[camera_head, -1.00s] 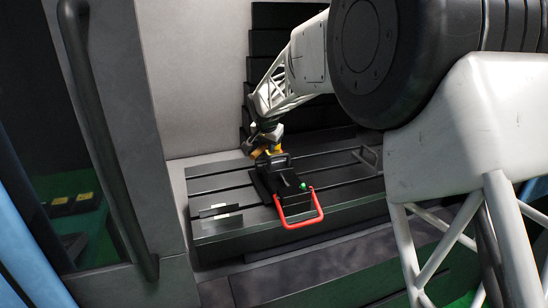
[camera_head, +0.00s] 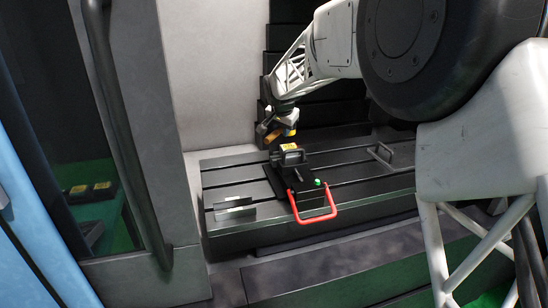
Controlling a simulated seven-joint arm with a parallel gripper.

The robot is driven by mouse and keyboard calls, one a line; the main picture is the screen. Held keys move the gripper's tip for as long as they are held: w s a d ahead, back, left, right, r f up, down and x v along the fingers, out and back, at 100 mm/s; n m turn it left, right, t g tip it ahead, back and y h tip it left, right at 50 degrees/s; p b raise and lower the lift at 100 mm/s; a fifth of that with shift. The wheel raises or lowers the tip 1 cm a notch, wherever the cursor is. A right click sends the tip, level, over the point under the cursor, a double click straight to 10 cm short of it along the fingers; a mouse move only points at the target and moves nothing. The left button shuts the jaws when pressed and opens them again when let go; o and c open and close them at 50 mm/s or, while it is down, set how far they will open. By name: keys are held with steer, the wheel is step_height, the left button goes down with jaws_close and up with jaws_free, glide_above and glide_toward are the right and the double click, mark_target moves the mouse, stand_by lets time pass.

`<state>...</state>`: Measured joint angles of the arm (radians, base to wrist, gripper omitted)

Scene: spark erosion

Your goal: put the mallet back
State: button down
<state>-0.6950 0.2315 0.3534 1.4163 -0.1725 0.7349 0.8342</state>
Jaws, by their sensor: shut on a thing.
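My gripper (camera_head: 283,124) is above the back of a black vise-like fixture (camera_head: 291,178) with a red loop handle (camera_head: 312,216). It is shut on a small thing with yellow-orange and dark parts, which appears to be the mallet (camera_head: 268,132). The mallet is small in view and partly hidden by the gripper, so its exact grip and tilt cannot be told. A gap seems to show between the held thing and the top of the fixture.
The fixture stands on a dark slotted machine table (camera_head: 352,195). A small metal block (camera_head: 234,208) lies at its left, and a grey handle (camera_head: 381,155) at its right. A door frame with a dark bar (camera_head: 125,150) bounds the left.

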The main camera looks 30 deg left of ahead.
steer(key=s+a+f+n, duration=0.1)
steer(key=s+f, duration=0.2)
steer(key=s, duration=0.3)
steer(key=s+a+f+n+y, duration=0.1)
steer(key=s+f+n, duration=0.1)
steer(key=s+f, duration=0.2)
steer(key=s+a+f+n+g, duration=0.1)
steer(key=s+f, duration=0.3)
steer(key=s, duration=0.4)
steer(key=shift+s+a+f+n+y, duration=0.25)
steer(key=shift+a+n+y, duration=0.05)
steer(key=shift+a, duration=0.25)
steer(key=shift+w, duration=0.1)
steer(key=shift+w+a+f, duration=0.25)
steer(key=shift+w+a, duration=1.45)
steer(key=shift+a, duration=0.15)
steer(key=shift+w+a+f, duration=0.2)
steer(key=shift+w+a, duration=1.45)
steer(key=shift+a, duration=0.2)
steer(key=shift+w+a+f, duration=0.25)
steer(key=shift+w+a, duration=1.45)
steer(key=shift+a, duration=0.15)
steer(key=shift+a, duration=0.1)
steer(key=shift+w+a, duration=0.15)
steer(key=shift+w, duration=0.05)
steer(key=shift+w+a+f, duration=0.1)
steer(key=shift+f, duration=1.7)
steer(key=shift+f, duration=0.1)
